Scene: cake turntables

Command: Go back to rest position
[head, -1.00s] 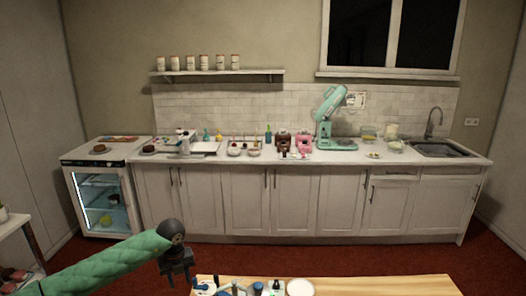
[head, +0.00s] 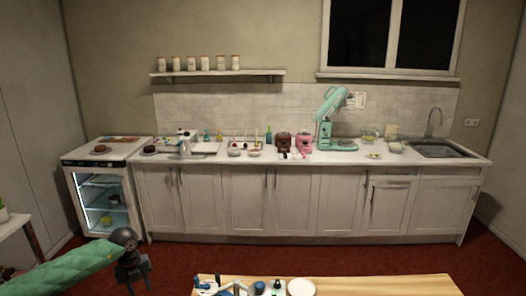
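My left gripper (head: 135,280) is at the lower left of the head view, at the end of my green-sleeved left arm (head: 62,272). It hangs over the red floor, left of the wooden table, and touches nothing that I can see. Its fingers are dark and small, and I cannot tell how far apart they are. My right arm and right gripper are not in view.
A wooden table (head: 385,286) is at the bottom, with a white disc (head: 301,287) and several small blue and dark tools. A long white counter (head: 400,158) with a mint mixer (head: 330,125) stands at the back. Red floor (head: 300,256) is clear between them.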

